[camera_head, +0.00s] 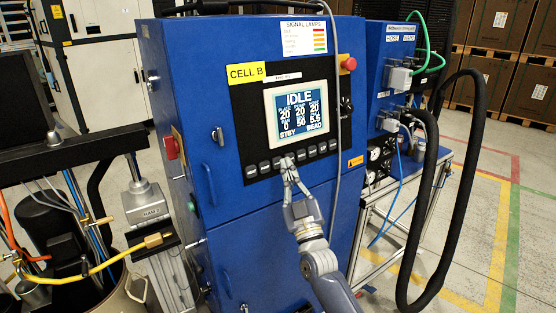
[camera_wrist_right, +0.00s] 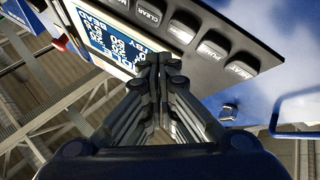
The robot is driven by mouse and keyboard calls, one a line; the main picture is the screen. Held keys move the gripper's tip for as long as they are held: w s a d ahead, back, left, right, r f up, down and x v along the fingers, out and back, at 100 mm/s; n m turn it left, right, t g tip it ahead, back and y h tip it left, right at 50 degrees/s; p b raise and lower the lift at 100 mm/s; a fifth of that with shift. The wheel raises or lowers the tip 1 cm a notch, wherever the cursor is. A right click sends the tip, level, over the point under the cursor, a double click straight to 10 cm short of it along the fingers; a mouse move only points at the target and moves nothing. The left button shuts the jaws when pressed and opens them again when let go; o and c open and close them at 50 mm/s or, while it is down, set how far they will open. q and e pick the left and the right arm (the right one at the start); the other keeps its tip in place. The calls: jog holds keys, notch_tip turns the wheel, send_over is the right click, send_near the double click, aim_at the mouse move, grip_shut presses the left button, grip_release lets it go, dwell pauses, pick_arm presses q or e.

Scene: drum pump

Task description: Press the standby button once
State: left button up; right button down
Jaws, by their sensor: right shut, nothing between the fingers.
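The blue control cabinet (camera_head: 212,95) has a black panel with a lit screen (camera_head: 297,112) reading IDLE, with STBY at its lower left. A row of dark buttons (camera_head: 264,167) runs below the screen. In the right wrist view the labelled buttons (camera_wrist_right: 213,46) and the tilted screen (camera_wrist_right: 100,35) show partly; CLEAR is readable. I cannot make out a standby label on any button. My right gripper (camera_head: 287,165) is shut and empty, its tips in front of the middle of the button row. Its fingertips (camera_wrist_right: 157,60) hide part of the panel. I cannot tell whether they touch a button. My left gripper is not in view.
A red knob (camera_head: 348,64) sits to the right of the screen, and a red switch (camera_head: 171,147) is on the cabinet's left side. A grey cable hangs in front of the cabinet. A thick black hose (camera_head: 470,170) loops at the right. Pump equipment crowds the left.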

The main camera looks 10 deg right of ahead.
jog(key=s, duration=0.1)
jog(key=s+p, duration=0.1)
jog(key=s+d, duration=0.1)
jog(key=shift+s+d+r+p, duration=0.1)
jog(key=shift+r+p, duration=0.3)
jog(key=shift+f, duration=0.1)
notch_tip(320, 180, down, 22)
jog(key=f+g, duration=0.1)
jog(key=g, duration=0.5)
jog(key=s+f+g, duration=0.2)
jog(key=s+f, duration=0.2)
jog(key=f, duration=0.4)
jog(key=s+f+m+g, duration=0.1)
jog(key=s+f+g, duration=0.1)
jog(key=s+f, duration=0.35)
jog(key=s+f+g, duration=0.2)
jog(key=s+f, duration=0.1)
jog(key=f, duration=0.7)
jog(key=s+d+f+m+g, duration=0.1)
jog(key=s+f+g, duration=0.4)
jog(key=s+f, duration=1.25)
jog(key=s+d+f+g+h, duration=0.1)
jog(key=s+f+g, duration=0.2)
jog(key=s, duration=1.1)
jog(key=s+d+f+m+g, duration=0.1)
jog(key=s+f+g, duration=0.2)
jog(key=s, duration=1.1)
jog(key=shift+d+f+g+h, duration=0.3)
jog(key=shift+d+f+h, duration=0.1)
jog(key=shift+f, duration=0.25)
